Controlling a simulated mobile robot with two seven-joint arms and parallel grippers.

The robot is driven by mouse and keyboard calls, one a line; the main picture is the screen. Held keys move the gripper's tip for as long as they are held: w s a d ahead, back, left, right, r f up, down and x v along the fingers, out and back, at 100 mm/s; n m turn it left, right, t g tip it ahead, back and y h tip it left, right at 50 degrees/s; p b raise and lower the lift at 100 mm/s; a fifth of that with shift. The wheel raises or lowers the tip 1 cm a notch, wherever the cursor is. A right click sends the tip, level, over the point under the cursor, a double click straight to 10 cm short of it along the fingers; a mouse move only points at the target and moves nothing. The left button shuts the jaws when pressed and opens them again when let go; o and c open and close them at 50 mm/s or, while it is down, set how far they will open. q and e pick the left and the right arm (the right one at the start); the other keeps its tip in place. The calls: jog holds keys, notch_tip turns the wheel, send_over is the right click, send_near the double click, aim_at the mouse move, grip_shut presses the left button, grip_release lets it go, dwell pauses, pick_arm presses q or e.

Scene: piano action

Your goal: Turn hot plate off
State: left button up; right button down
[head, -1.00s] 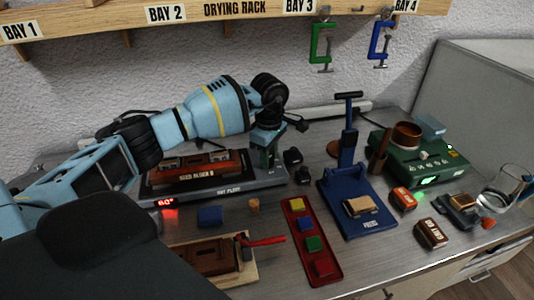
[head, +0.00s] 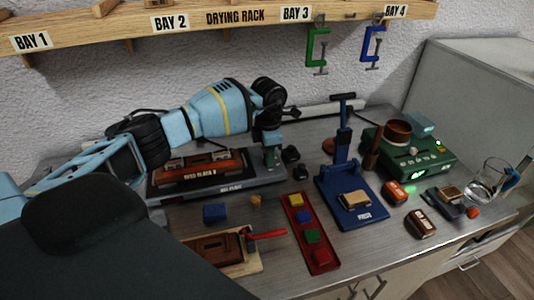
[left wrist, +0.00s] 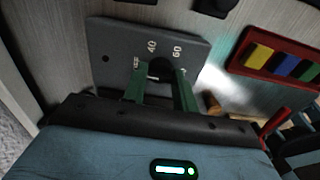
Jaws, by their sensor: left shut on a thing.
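The hot plate (head: 225,190) is a grey slab at the back left of the bench, with a wooden seed block (head: 200,168) on it. No lit red display shows on its front. My left gripper (head: 270,155) is over the right end of the hot plate. In the left wrist view its green fingers (left wrist: 160,85) are shut around a dark round knob (left wrist: 160,68) on the hot plate's dial panel (left wrist: 110,45). The marks 40 and 60 are readable beside the knob; another mark is partly covered by a finger. My right gripper is not in view.
A blue press (head: 352,200), a red tray (head: 312,240) of coloured blocks and a wooden fixture (head: 215,250) with a red handle stand in front. A green device (head: 410,155) and a glass jug (head: 487,180) are at right. The drying rack (head: 230,18) hangs above.

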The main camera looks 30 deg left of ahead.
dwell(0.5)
pick_arm(q)
jog(key=o, duration=1)
jog(key=shift+r, duration=3.9)
jog(key=shift+f, duration=0.1)
